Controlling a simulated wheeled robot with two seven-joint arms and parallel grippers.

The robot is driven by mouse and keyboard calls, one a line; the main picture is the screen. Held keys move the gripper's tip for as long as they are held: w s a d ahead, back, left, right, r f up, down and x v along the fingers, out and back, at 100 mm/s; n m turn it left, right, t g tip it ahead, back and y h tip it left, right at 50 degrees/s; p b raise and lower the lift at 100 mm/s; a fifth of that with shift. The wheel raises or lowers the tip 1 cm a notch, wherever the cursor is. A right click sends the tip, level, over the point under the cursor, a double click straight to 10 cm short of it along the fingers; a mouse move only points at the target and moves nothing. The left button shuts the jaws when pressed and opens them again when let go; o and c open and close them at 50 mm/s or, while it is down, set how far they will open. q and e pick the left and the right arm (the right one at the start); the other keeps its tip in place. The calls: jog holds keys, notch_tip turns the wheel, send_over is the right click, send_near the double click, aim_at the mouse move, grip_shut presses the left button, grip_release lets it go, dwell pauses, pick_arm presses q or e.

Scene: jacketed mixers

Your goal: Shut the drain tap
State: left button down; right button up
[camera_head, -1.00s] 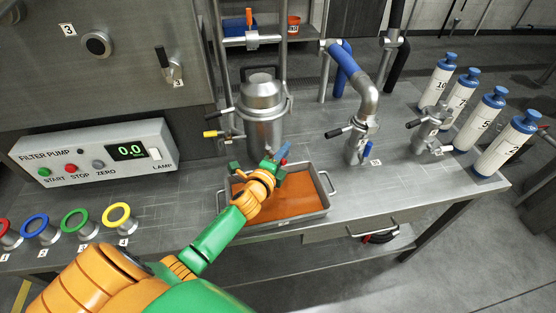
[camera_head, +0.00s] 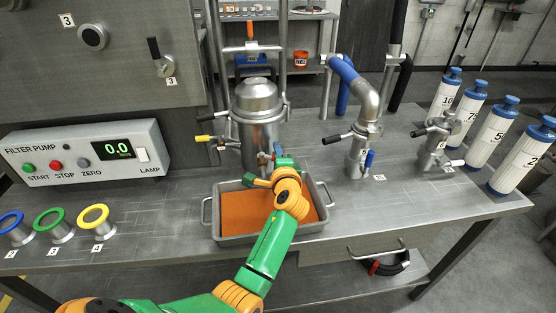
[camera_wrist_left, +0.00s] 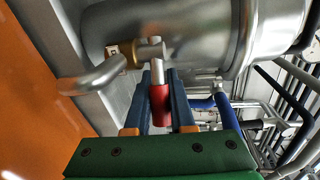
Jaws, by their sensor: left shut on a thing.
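The drain tap (camera_wrist_left: 150,52) shows in the left wrist view, low on the steel vessel (camera_head: 258,115). It has a short steel body, a bent spout (camera_wrist_left: 95,78) and a red-sleeved lever (camera_wrist_left: 160,104). My left gripper (camera_head: 271,160) is at the foot of the vessel, above the back of the tray. In the left wrist view its blue fingers (camera_wrist_left: 161,98) are on both sides of the red lever, shut on it. In the head view the gripper mostly hides the tap. I cannot tell whether anything flows from the spout. My right gripper is in neither view.
A grey tray (camera_head: 207,213) holding orange liquid stands on the bench below the vessel, under my left arm. A yellow-handled valve (camera_head: 205,138) is on the vessel's left. A piped fitting (camera_head: 358,155) and white cylinders (camera_head: 490,135) stand right.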

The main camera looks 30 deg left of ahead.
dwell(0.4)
pick_arm(q)
jog(key=c, duration=0.8)
grip_release()
jog(key=shift+a, duration=0.1)
jog(key=shift+o, duration=0.2)
